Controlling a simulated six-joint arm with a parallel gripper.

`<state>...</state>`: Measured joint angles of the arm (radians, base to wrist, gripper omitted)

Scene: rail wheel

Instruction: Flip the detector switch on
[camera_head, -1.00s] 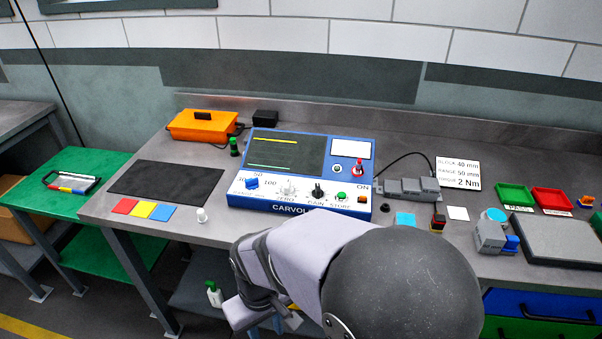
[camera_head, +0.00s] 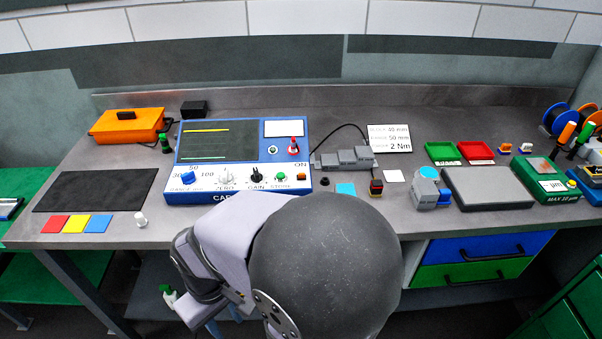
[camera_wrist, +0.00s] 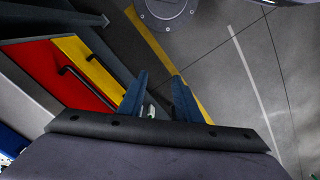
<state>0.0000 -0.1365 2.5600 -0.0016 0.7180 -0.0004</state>
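The detector (camera_head: 240,185) is a blue and white box with a dark screen, in the middle left of the head view on the bench. A small orange-brown switch (camera_head: 301,175) sits under the word ON at the right end of its front panel. Its rocker position is too small to tell. A red-topped part (camera_head: 293,146) stands above it. My gripper (camera_wrist: 157,92) shows in the wrist view with two blue fingers apart and nothing clearly between them. It points at the floor and drawers, away from the detector.
My arm stands before the bench's front edge, below the detector. Grey stepped blocks (camera_head: 345,159), a black-based red-topped block (camera_head: 376,187) and a grey plate (camera_head: 490,190) lie to the right. A black mat (camera_head: 95,190) and an orange case (camera_head: 127,126) lie left.

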